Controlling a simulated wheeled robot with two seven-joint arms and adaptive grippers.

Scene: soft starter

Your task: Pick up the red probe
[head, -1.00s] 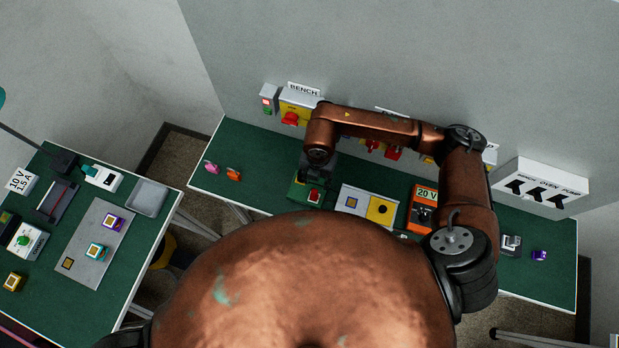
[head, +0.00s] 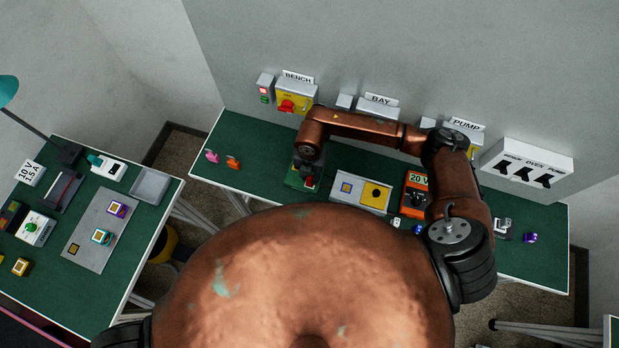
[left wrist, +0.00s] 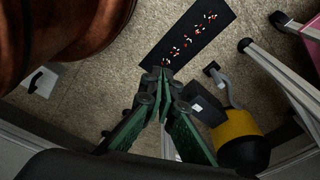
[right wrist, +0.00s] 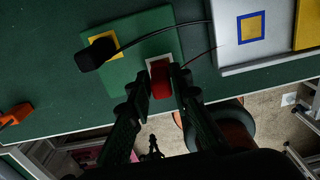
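The red probe (right wrist: 161,79) stands at a white square on a green holder (right wrist: 120,90) in the right wrist view; its red top also shows in the head view (head: 310,182). My right gripper (right wrist: 158,82) is open, with one finger on each side of the red probe. The right finger is close to it, and a small gap shows at the left finger. A black probe (right wrist: 97,54) sits by a yellow square on the same holder. My left gripper (left wrist: 161,76) is shut and empty, above the floor away from the bench.
A white and yellow panel (head: 361,192) and an orange 20 V meter (head: 417,192) lie right of the holder. Pink (head: 212,156) and orange (head: 233,162) clips lie left. Thin leads run from the probes. A second green table (head: 60,285) stands left.

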